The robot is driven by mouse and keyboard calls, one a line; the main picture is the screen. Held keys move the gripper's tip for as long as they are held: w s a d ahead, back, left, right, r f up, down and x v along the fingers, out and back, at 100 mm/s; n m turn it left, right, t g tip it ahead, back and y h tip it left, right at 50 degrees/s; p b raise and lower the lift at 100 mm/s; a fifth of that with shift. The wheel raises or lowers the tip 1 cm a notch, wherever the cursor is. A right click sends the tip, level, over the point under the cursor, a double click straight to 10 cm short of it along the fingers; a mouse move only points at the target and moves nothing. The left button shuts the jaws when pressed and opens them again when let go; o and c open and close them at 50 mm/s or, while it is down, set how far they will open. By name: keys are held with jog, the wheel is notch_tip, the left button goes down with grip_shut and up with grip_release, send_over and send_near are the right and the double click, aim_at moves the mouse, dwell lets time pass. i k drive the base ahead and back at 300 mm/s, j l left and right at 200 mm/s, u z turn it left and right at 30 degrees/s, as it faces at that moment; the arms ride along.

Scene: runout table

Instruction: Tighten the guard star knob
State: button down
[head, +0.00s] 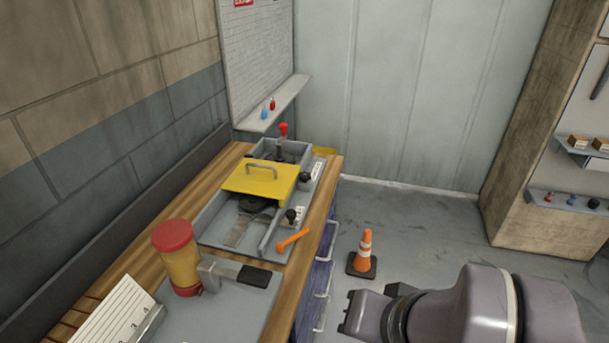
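A yellow guard (258,183) with a grey handle covers the middle of a grey machine tray on the wooden bench. A dark round knob (291,215) stands at the guard's near right corner. Another dark knob (305,178) sits farther back by its right side. At this size I cannot tell which is the guard star knob, or how tight either one is. My gripper (352,315) is low at the bottom of the view, right of the bench and well apart from both knobs.
An orange-handled tool (293,240) lies by the tray's near right edge. A red-topped yellow cylinder (178,258) and a black-ended grey bar (240,274) are nearer. An orange cone (365,253) stands on the floor beside the bench drawers. Open floor lies behind the cone.

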aim_at(303, 176)
jog(key=i+l+u, duration=0.2)
jog(key=i, duration=0.35)
jog(key=i+l+u, duration=0.25)
jog(key=i+l, duration=0.2)
jog(key=i, duration=0.1)
